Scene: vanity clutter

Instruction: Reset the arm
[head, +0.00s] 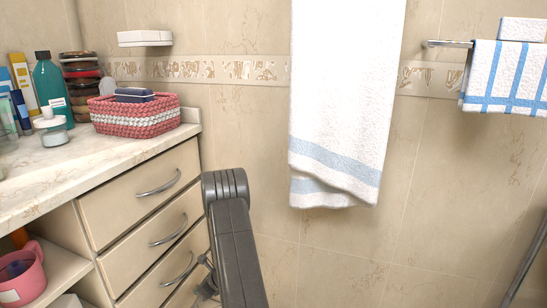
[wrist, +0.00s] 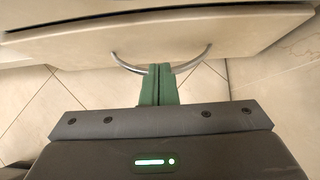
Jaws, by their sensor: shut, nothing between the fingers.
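My gripper (wrist: 159,70) shows in the wrist view with its two green fingers pressed together and nothing between them. The fingertips appear in front of a curved metal drawer handle (wrist: 118,60); I cannot tell whether they touch it. In the head view my grey arm rises in the lower middle, beside the drawers, and the gripper's fingers are hidden behind it. The cream drawer unit (head: 140,190) has several drawers with metal handles, and they look closed.
A marble counter (head: 95,165) holds a pink and white basket (head: 135,118), a teal bottle (head: 52,90) and a small white jar (head: 52,130). A pink mug (head: 22,275) sits on the shelf below. A white towel (head: 340,90) hangs on the tiled wall.

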